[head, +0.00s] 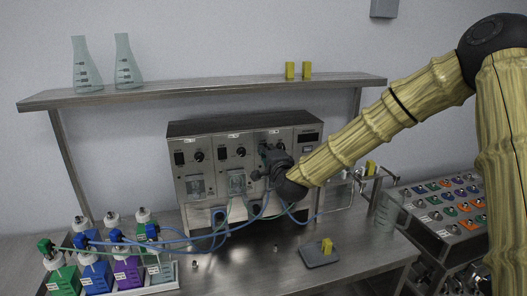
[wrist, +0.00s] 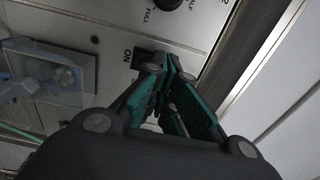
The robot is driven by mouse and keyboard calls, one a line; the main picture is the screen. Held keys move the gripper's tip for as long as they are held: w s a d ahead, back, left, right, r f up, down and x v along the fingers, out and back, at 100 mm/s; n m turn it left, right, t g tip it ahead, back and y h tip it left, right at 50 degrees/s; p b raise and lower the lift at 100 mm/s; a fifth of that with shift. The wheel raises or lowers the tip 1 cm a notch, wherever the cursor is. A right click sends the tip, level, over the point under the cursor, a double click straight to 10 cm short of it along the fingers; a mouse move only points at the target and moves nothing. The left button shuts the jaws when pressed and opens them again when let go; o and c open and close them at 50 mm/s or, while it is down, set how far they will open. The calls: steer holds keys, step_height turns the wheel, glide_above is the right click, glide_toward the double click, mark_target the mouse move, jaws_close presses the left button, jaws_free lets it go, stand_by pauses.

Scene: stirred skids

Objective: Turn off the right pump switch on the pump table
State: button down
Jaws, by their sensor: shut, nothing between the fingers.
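The pump unit (head: 214,144) stands on the metal pump table (head: 262,262), with several modules side by side. Black switches show on the left module (head: 179,158) and the middle module (head: 222,153). My gripper (head: 268,163) is in front of the right module and hides much of its face, including most of its switch area. In the wrist view, the dark and teal fingers of my gripper (wrist: 178,58) are closed together and empty. Their tips are right beside a black switch (wrist: 146,59) marked ON, partly covered by a finger. Contact and the switch's tilt cannot be told.
Blue tubes (head: 210,237) hang before the unit and run to capped bottles (head: 97,275) at left. A small dark tray (head: 319,253) with a yellow block lies front right. A flask (head: 388,212) stands at the table's right end. A shelf (head: 210,87) spans above.

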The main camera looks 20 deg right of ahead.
steer(key=s+b, duration=0.1)
steer(key=s, duration=0.6)
stand_by(0.6)
